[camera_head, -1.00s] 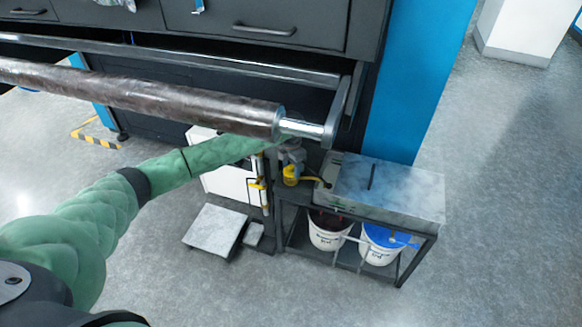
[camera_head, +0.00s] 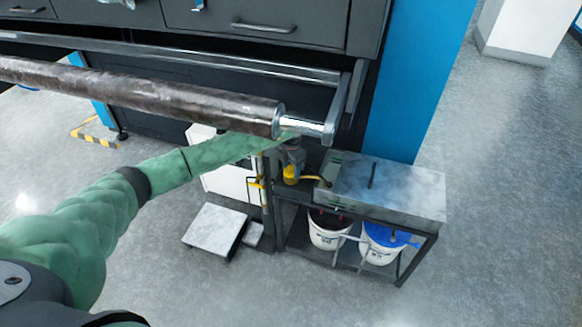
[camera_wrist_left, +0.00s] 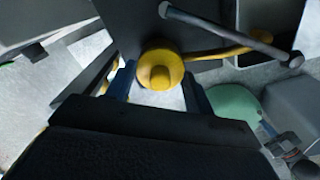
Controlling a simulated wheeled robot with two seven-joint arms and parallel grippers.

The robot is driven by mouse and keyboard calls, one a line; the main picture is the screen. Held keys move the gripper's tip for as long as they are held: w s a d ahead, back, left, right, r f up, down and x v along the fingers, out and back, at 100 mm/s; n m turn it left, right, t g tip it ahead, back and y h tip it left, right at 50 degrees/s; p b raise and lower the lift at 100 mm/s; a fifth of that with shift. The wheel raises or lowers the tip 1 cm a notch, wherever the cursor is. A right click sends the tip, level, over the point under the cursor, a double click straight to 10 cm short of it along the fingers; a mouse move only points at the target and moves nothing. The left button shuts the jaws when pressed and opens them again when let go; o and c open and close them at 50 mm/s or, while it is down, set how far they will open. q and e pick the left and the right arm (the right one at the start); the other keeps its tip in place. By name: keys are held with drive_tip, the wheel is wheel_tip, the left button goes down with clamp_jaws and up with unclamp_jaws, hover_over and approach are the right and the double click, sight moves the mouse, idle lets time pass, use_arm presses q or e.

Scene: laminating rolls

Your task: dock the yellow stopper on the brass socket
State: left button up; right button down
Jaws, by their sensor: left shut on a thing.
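The yellow stopper (camera_wrist_left: 160,68) shows in the left wrist view between my left gripper's blue fingers (camera_wrist_left: 160,92), which are shut on it. A yellow hose (camera_wrist_left: 222,50) runs from beside it to the right. In the head view my left gripper (camera_head: 291,160) is small and partly hidden by my green forearm, below the end of the long roller. The yellow stopper (camera_head: 291,174) shows just under it, beside the metal tank. I cannot make out the brass socket in either view. My right gripper is not in view.
The long dark roller (camera_head: 150,95) passes above my forearm. The grey tank (camera_head: 385,190) stands on a dark frame, with white buckets (camera_head: 328,232) below. A white box (camera_head: 230,180) and a floor plate (camera_head: 215,226) are to the left. Open floor lies in front.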

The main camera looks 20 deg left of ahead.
use_arm(q)
drive_tip(key=shift+f, duration=0.1)
drive_tip(key=o, duration=0.7)
